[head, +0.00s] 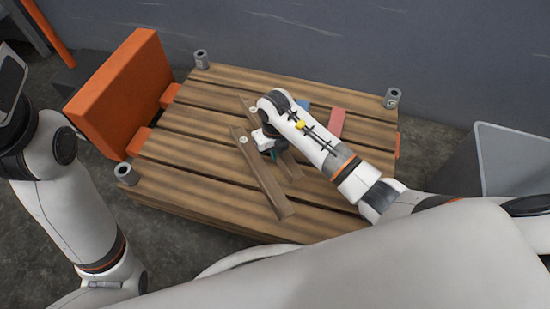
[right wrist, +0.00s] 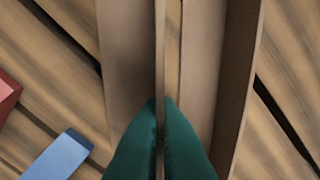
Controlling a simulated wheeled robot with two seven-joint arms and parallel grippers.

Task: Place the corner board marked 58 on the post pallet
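Two long brown corner boards lie side by side on the slatted wood pallet (head: 190,150), which has grey posts at its corners. The front board (head: 265,180) and the back board (head: 292,168) each have a pale round mark at the far end; I cannot read the numbers. My right gripper (head: 274,154) is down at the back board. In the right wrist view its green fingertips (right wrist: 160,102) close on the thin upright edge of the back board (right wrist: 130,70), with the front board (right wrist: 203,70) to the right. My left gripper is out of view.
A blue block (head: 303,103) and a red block (head: 337,122) lie behind my right arm. Grey posts (head: 201,60) (head: 391,98) (head: 125,173) rise at the corners. An orange panel (head: 120,90) stands at left, a grey bin (head: 510,160) at right.

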